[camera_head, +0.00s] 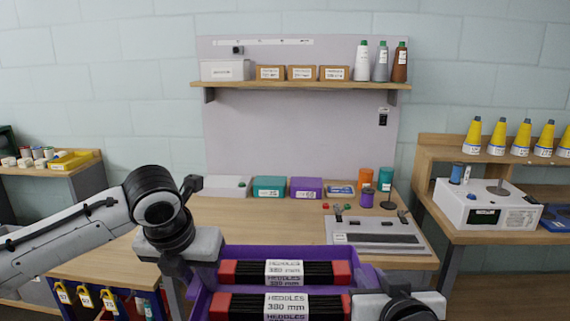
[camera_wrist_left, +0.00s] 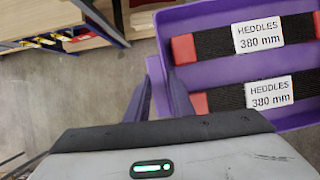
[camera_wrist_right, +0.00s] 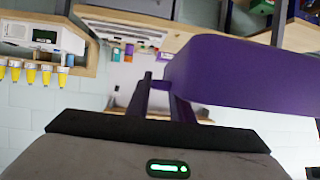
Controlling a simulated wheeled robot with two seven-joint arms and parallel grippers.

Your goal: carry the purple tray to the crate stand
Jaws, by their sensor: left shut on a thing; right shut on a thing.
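The purple tray (camera_head: 262,253) is at the bottom centre of the head view, close in front of me. It holds two black heddle bundles (camera_head: 285,272) with red ends and white "HEDDLES 380 mm" labels. My left gripper (camera_head: 198,272) is shut on the tray's left side; the tray's purple wall (camera_wrist_left: 213,76) also shows in the left wrist view. My right gripper (camera_head: 362,287) is shut on the tray's right side, and the tray (camera_wrist_right: 245,75) fills the upper right of the right wrist view. The tray's near edge is cut off. I cannot identify a crate stand.
A wooden workbench (camera_head: 240,212) stands ahead, with white, teal and purple boxes, spools and a grey device (camera_head: 375,235) on it. A shelf (camera_head: 300,86) hangs above. A side table (camera_head: 510,230) with yellow cones stands right. Bare floor (camera_wrist_left: 80,95) shows beside the tray.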

